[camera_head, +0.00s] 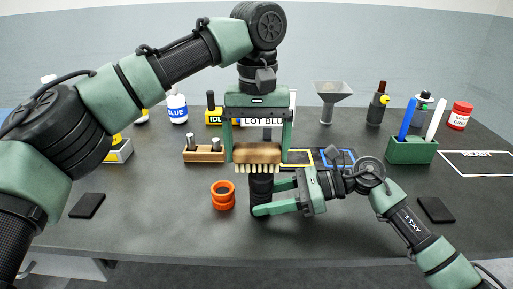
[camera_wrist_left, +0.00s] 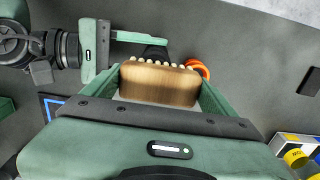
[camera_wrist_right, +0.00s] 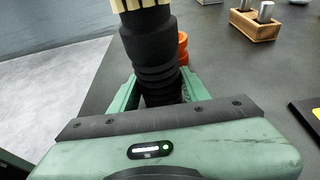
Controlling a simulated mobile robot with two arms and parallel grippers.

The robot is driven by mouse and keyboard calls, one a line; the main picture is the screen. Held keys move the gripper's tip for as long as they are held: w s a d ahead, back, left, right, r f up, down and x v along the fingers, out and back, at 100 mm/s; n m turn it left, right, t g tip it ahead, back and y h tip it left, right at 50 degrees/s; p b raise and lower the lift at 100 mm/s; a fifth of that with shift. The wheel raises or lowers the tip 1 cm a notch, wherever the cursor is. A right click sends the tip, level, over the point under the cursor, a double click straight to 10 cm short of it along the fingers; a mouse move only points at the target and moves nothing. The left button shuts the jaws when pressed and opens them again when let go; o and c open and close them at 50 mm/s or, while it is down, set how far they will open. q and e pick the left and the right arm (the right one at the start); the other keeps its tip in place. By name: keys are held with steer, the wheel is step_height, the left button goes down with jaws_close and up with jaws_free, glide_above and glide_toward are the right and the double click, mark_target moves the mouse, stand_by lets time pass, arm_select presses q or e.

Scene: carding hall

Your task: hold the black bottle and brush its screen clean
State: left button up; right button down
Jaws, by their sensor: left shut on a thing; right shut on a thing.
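The black bottle (camera_head: 262,187) stands upright on the dark table near the middle. My right gripper (camera_head: 263,198) is shut on its lower body from the right side. The bottle's ribbed black body also shows in the right wrist view (camera_wrist_right: 150,50). My left gripper (camera_head: 258,150) points down and is shut on a wooden brush (camera_head: 257,153) with cream bristles. The brush also shows in the left wrist view (camera_wrist_left: 158,83). The bristles are right at the bottle's top; I cannot tell whether they touch. The bottle's screen is hidden under the brush.
An orange ring-like part (camera_head: 222,196) stands close left of the bottle. A wooden block with metal pieces (camera_head: 203,154), a funnel (camera_head: 334,95) and a green holder (camera_head: 410,150) stand behind. Black pads (camera_head: 87,206) lie at the sides. The front table is mostly clear.

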mark_target(273, 147)
arm_select(q)
steer(key=shift+d, duration=1.55)
step_height(273, 147, up, 3)
steer(key=shift+w+f, duration=0.15)
steer(key=shift+f, duration=0.05)
steer(key=shift+r, duration=0.75)
steer(key=shift+a+r, duration=0.1)
steer(key=shift+r, duration=2)
arm_select(e)
steer(key=c, duration=0.6)
jaws_free()
